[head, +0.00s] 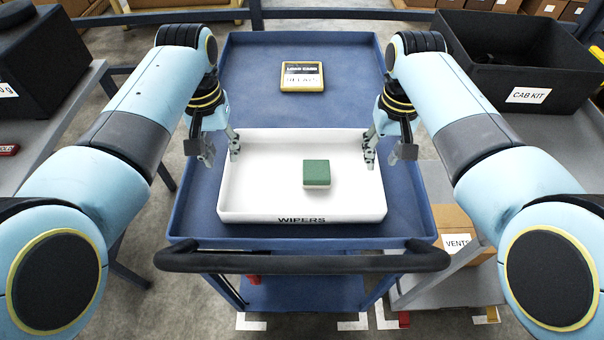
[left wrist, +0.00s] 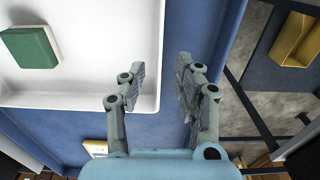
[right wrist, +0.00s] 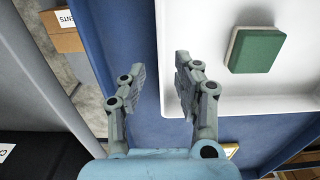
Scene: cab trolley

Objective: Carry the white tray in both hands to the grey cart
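The white tray (head: 262,208), labelled WIPERS, lies flat on the blue trolley's top. A green-and-white block (head: 316,173) sits in it, right of centre. My left gripper (head: 220,152) is open at the tray's left side wall, one finger on the inner side and one outside; the wall (left wrist: 151,98) shows between the fingers. My right gripper (head: 383,153) is open the same way at the right side wall (right wrist: 163,95). Neither gripper visibly pinches the wall. Grey-topped carts stand on both sides, one at right (head: 575,135) and one at left (head: 40,135).
The blue trolley (head: 240,75) has a raised rim and a black push handle (head: 300,262) nearest me. A yellow-framed load card (head: 302,77) lies behind the tray. A black CAB KIT bin (head: 560,65) fills the right cart's back; a black box (head: 40,60) stands on the left one.

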